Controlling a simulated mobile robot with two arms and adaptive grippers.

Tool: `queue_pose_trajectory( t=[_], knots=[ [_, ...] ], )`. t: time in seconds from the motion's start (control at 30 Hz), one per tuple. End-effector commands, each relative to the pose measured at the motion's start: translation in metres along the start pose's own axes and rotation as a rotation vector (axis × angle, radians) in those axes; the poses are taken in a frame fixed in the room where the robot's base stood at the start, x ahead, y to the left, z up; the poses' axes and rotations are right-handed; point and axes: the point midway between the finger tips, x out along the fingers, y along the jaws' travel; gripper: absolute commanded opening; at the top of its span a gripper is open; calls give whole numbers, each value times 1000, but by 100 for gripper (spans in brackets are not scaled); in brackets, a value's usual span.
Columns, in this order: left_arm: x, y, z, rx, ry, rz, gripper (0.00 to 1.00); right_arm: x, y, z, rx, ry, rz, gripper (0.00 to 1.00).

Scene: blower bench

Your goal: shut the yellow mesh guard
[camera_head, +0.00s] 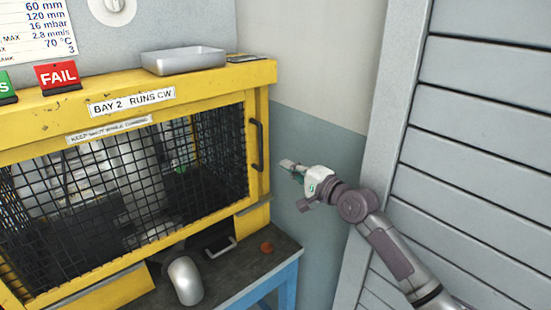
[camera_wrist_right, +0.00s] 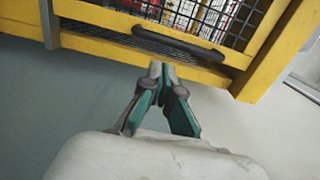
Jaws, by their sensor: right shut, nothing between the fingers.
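The yellow mesh guard (camera_head: 125,178) is a black wire mesh panel in a yellow frame on the front of the yellow housing. A dark bar handle (camera_head: 256,145) is on its right side. The guard's frame and the handle (camera_wrist_right: 178,44) also show in the right wrist view. I cannot tell whether a gap remains at its edge. My right gripper (camera_head: 288,165) is just right of the handle, apart from it in the head view. Its fingers (camera_wrist_right: 161,70) are together and empty, pointing at the frame near the handle. My left gripper is not in view.
A grey tray (camera_head: 184,61) and a red FAIL sign (camera_head: 58,75) stand on the housing's top. A grey rounded object (camera_head: 185,281) and a small orange-brown disc (camera_head: 267,247) are low in front. A grey slatted panel (camera_head: 480,110) rises at the right.

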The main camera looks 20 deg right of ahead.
Motion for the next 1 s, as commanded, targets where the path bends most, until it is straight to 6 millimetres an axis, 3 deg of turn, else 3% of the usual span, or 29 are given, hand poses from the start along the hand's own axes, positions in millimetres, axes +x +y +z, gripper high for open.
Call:
queue_pose_trajectory(
  t=[0.2, 0.4, 1.0],
  knots=[
    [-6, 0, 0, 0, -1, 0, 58, 39, -1, 0, -1, 0, 1, 0],
    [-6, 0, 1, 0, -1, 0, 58, 57, 0, 0, -2, 0, 1, 0],
    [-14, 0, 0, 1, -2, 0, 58, 60, -1, 6, -1, -1, 2, 0]
  ],
)
